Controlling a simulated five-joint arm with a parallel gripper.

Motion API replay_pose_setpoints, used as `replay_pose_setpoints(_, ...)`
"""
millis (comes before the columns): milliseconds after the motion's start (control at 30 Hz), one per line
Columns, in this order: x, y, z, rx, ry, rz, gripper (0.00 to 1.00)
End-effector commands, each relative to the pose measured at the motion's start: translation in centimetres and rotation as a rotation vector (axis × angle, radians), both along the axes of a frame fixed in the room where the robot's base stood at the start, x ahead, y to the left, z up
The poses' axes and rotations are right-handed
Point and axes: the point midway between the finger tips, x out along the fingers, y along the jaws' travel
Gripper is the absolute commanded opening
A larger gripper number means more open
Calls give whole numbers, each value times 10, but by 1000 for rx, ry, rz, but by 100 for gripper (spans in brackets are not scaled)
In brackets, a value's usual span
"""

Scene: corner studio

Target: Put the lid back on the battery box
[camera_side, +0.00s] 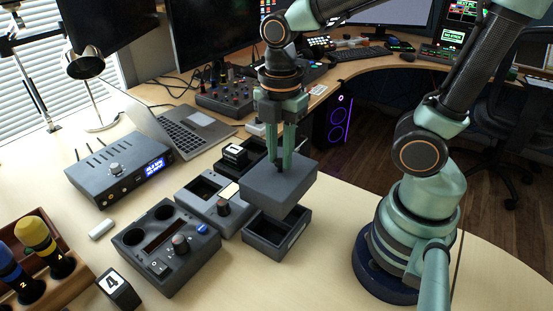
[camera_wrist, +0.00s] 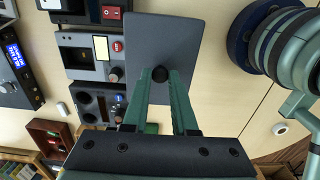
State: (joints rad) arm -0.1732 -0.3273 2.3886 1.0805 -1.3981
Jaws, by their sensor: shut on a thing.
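My gripper (camera_side: 280,163) is shut on the small dark knob (camera_wrist: 160,74) of the flat grey lid (camera_side: 280,185). The lid hangs about level above the open dark grey battery box (camera_side: 268,244), which stands on the table. A gap shows between them, and part of the box's inside shows below the lid's right side. The lid hides the box's back part in the side view. In the wrist view the lid (camera_wrist: 168,40) fills the top middle, with the green fingers reaching to its knob; the box is hidden there.
A grey unit (camera_side: 207,209) with a knob and pale panel stands close left of the box. A larger unit (camera_side: 150,262) with round holes is in front of it. My arm's base stands at the right. Bare table lies in front of the box.

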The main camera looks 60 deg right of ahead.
Motion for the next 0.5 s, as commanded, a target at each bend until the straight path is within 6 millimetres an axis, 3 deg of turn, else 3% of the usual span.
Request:
replay_pose_setpoints(167,-5,14,-9,0,2,1,0)
replay_pose_setpoints(500,-5,15,-35,-1,4,-1,0)
